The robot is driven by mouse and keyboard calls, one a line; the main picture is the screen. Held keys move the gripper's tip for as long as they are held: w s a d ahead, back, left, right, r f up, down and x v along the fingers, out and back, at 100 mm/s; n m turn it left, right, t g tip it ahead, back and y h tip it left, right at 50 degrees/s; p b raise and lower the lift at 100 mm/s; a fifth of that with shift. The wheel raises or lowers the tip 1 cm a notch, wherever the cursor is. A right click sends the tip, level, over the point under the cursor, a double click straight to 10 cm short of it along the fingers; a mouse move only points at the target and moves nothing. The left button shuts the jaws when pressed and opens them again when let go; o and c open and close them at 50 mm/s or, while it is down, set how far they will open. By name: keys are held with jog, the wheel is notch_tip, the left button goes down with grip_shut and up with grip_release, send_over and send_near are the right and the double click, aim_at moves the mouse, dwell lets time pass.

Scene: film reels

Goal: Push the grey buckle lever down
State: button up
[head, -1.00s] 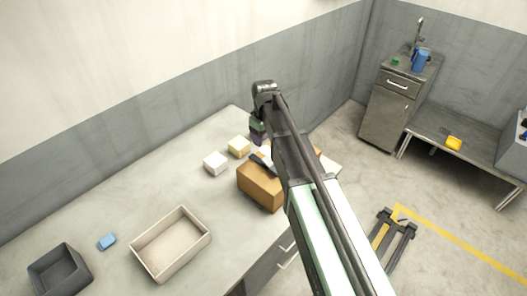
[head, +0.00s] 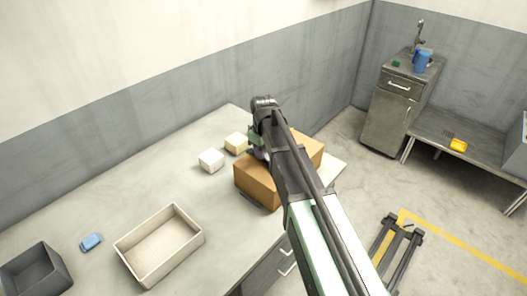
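A brown box (head: 256,183) stands on the grey workbench (head: 110,200), under my arm. I cannot make out a grey buckle lever; my arm and wrist cover much of the box's top and middle. My gripper (head: 258,154) hangs below the wrist at the box's left top edge, mostly hidden by the arm. Its fingers are too small and covered to show whether they are open or shut, or whether they touch the box.
A white block (head: 211,161) and a cream block (head: 236,142) lie just left of the box. A beige tray (head: 127,247), a blue block (head: 91,242) and a dark grey bin (head: 62,268) stand further left. The bench between is clear.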

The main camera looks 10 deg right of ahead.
jog(key=c, duration=0.4)
jog(key=shift+w+a+f+g+h+b, duration=0.15)
jog(key=shift+w+f+g+h+b, duration=0.25)
jog(key=shift+f+g+b, duration=0.15)
jog(key=shift+w+f+g+h+b, duration=0.1)
jog(key=shift+f+g+h+b, duration=0.15)
jog(key=shift+g+h+b, duration=0.25)
jog(key=shift+a+f+g+h+b, duration=0.15)
jog(key=shift+g+h+b, duration=0.15)
jog(key=shift+g+b, duration=0.2)
jog(key=shift+s+r+g, duration=0.2)
jog(key=shift+s+g, duration=0.05)
jog(key=shift+g, duration=0.1)
jog(key=o, duration=1)
jog(key=shift+c, duration=0.2)
